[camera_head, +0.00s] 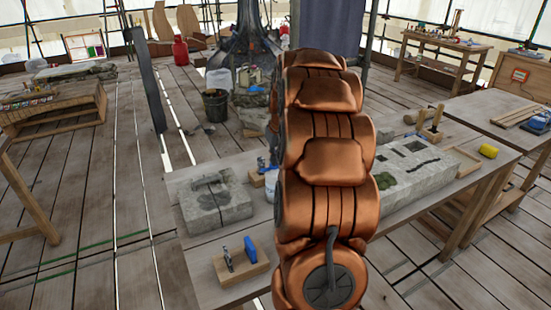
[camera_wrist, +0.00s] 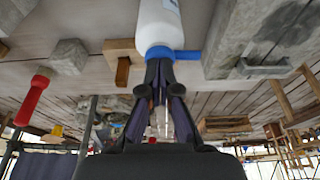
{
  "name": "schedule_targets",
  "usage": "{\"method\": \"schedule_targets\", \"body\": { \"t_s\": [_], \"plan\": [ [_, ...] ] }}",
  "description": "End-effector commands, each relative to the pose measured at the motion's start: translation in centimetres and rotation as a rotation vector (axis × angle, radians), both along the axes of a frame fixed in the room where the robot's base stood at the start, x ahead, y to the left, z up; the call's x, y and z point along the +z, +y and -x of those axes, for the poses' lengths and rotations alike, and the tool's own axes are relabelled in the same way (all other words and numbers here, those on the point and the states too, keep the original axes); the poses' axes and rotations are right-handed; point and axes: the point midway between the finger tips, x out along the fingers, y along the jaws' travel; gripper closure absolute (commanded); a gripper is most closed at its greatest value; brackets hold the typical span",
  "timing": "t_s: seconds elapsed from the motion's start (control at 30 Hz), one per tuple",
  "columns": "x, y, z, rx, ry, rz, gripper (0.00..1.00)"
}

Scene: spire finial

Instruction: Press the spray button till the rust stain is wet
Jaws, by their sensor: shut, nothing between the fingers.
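A white spray bottle with a blue top stands on the workbench, mostly hidden behind my arm in the head view (camera_head: 271,182). In the wrist view, the white bottle (camera_wrist: 158,22) is at the top centre and its blue top (camera_wrist: 186,56) extends to the right. My gripper (camera_wrist: 164,70) is shut and empty, its fingertips overlapping the blue top in the picture; I cannot tell whether they touch. The head view hides my gripper behind my arm. A grey stone block (camera_head: 232,207) with a dark round patch lies on the bench. I cannot make out the rust stain clearly.
A wooden block (camera_head: 243,270) holding small tools stands at the bench's near left. A larger stone slab (camera_head: 418,172) lies right of my arm, with a yellow roll (camera_head: 488,151) beyond. In the wrist view, a red-handled tool (camera_wrist: 32,100) appears at left.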

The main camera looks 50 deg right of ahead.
Motion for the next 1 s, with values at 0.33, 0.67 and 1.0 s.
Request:
{"method": "schedule_targets", "body": {
  "t_s": [0.33,0.67,1.0],
  "plan": [
    [5.6,0.3,0.3,0.003,-0.008,0.006,1.0],
    [11.0,0.9,1.9,0.003,-0.005,0.005,1.0],
    [13.2,1.1,2.5,0.004,-0.002,0.003,1.0]
  ]
}}
